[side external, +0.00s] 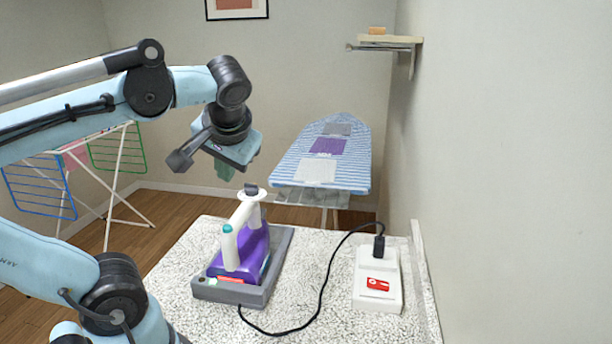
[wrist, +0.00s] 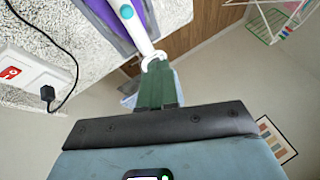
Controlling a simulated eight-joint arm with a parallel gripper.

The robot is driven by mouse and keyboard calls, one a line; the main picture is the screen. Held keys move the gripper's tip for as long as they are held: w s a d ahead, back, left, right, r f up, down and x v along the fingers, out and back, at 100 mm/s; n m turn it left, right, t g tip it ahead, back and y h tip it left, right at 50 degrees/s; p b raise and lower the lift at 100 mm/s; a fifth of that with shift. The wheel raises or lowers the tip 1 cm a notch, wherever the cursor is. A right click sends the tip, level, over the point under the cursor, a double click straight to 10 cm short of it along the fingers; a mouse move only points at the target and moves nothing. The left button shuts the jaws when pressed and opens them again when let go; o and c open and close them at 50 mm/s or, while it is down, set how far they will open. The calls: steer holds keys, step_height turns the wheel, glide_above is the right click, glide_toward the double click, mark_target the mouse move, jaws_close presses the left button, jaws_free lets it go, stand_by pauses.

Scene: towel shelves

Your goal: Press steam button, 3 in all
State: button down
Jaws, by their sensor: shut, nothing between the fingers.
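A purple iron (side external: 252,250) with a white handle sits in a grey tray (side external: 272,270) on the speckled counter. A teal button (side external: 227,229) tops the handle's near end; it also shows in the wrist view (wrist: 127,11). A white disc with a dark knob (side external: 251,189) caps the far end. I cannot tell which part is the steam button. My gripper (side external: 224,171) is above and beyond the iron, apart from it, with its green fingers shut and empty. In the wrist view, the fingers (wrist: 156,68) overlap the line of sight to the handle's white end.
A black cord runs across the counter to a plug (side external: 379,248) in a white socket box with a red switch (side external: 378,284). A striped ironing board (side external: 285,178) stands behind. A drying rack (side external: 120,165) is at left. A wall bounds the right; the counter between tray and box holds only cord.

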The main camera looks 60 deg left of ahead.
mark_target(229, 227)
steer(key=shift+s+a+r+n+y, duration=0.3)
steer(key=shift+s+a+r, duration=0.1)
steer(key=shift+r, duration=0.2)
steer(key=shift+f, duration=0.1)
steer(key=shift+f, duration=4.35)
steer(key=shift+f, duration=0.2)
steer(key=shift+f, duration=0.25)
steer(key=shift+f, duration=0.5)
steer(key=shift+r, duration=0.95)
